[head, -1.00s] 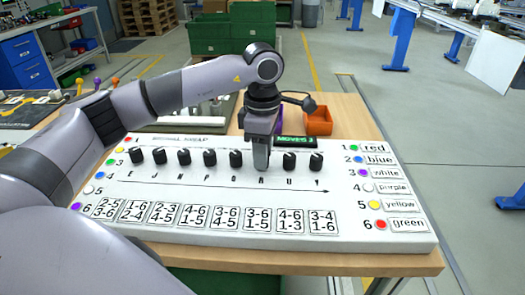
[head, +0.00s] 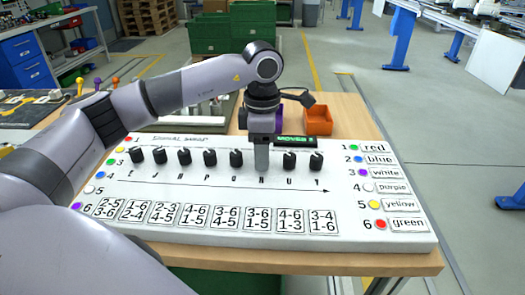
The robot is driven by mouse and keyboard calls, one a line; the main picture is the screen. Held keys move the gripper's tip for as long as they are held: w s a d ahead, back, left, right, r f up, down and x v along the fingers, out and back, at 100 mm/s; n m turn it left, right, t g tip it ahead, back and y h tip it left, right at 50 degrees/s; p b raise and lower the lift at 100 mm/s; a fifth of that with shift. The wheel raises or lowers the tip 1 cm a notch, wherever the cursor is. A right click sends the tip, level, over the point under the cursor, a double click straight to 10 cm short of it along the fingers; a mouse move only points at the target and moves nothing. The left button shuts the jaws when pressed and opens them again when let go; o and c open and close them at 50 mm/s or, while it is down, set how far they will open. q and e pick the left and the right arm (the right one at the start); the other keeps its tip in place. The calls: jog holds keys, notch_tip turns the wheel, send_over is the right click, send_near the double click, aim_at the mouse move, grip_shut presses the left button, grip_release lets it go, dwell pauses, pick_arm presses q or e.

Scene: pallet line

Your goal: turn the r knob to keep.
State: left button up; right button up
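A white board (head: 340,215) on the table carries a row of black knobs with a letter under each. The r knob, between the o knob (head: 236,158) and the u knob (head: 289,161), is hidden behind my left gripper. My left gripper (head: 262,165) points straight down at that place, its fingers low over the board and seen nearly edge-on. The gap between the fingers and their hold on the knob cannot be made out. A small dark display with green text (head: 295,141) sits behind the gripper. My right gripper is not in view.
The neighbouring knobs stand close on both sides of the gripper. Behind the board are an orange bin (head: 318,121) and a purple item (head: 279,123), partly hidden. Number boxes and a colour list cover the board's front and right.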

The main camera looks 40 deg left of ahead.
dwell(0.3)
pick_arm(q)
notch_tip(320, 180, up, 7)
jog(key=shift+r, duration=0.1)
dwell(0.4)
dwell(0.4)
